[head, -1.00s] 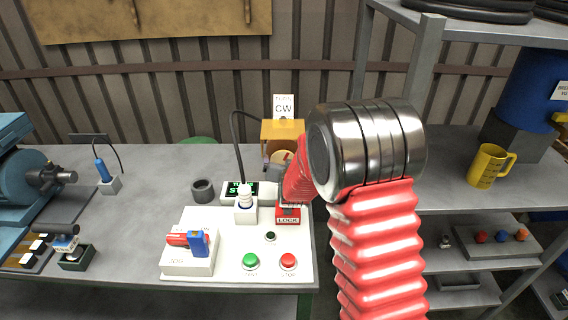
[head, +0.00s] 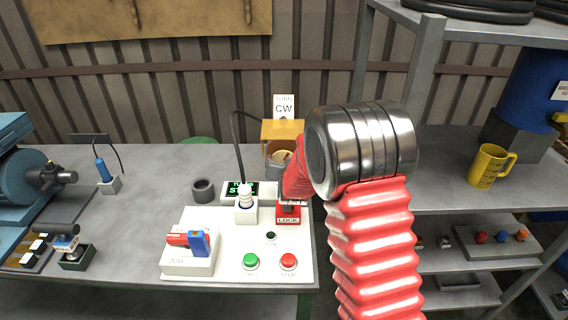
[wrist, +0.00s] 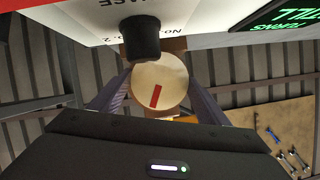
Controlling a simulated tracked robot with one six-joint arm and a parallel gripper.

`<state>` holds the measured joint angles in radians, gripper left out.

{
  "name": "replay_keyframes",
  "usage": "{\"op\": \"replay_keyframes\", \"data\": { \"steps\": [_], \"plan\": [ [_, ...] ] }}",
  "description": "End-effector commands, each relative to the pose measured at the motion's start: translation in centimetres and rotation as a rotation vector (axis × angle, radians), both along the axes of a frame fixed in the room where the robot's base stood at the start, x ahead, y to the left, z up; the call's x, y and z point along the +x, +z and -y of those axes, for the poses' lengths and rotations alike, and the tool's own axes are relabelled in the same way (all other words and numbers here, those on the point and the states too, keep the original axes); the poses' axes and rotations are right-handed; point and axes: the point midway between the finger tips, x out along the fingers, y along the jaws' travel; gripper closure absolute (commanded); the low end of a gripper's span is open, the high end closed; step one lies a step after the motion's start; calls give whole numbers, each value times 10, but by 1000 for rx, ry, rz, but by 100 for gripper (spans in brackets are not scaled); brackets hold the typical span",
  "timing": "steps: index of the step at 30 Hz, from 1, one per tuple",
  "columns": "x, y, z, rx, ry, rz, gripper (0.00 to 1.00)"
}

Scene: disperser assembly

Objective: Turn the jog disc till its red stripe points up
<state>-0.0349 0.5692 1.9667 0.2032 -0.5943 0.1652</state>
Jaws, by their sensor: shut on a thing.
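The jog disc (wrist: 146,75) is a pale round disc with a short red stripe (wrist: 156,96). In the wrist view, which shows the console upside down, the stripe runs from near the middle towards the bottom rim, leaning slightly left. My gripper (wrist: 159,80) has one dark finger on each side of the disc and is shut on it. In the head view only part of the disc (head: 281,156) shows under an orange-yellow hood (head: 283,129), and its stripe cannot be made out. My red arm hides the area right of it.
A sign reading TURN CW (head: 283,105) stands above the hood. A dark knob (wrist: 141,38) overlaps the disc's edge in the wrist view. The white console (head: 220,271) carries a red LOCK block (head: 288,219), green (head: 251,261) and red (head: 289,261) buttons, and a plug with a cable.

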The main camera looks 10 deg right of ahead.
Motion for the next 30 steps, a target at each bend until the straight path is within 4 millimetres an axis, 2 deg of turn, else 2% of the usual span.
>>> {"op": "replay_keyframes", "data": {
  "steps": [4,11,30],
  "plan": [
    [0,0,0,0,0,0,53],
    [0,0,-1,-24,0,-5,53],
    [1,1,-4,-273,1,-52,53]
  ]
}}
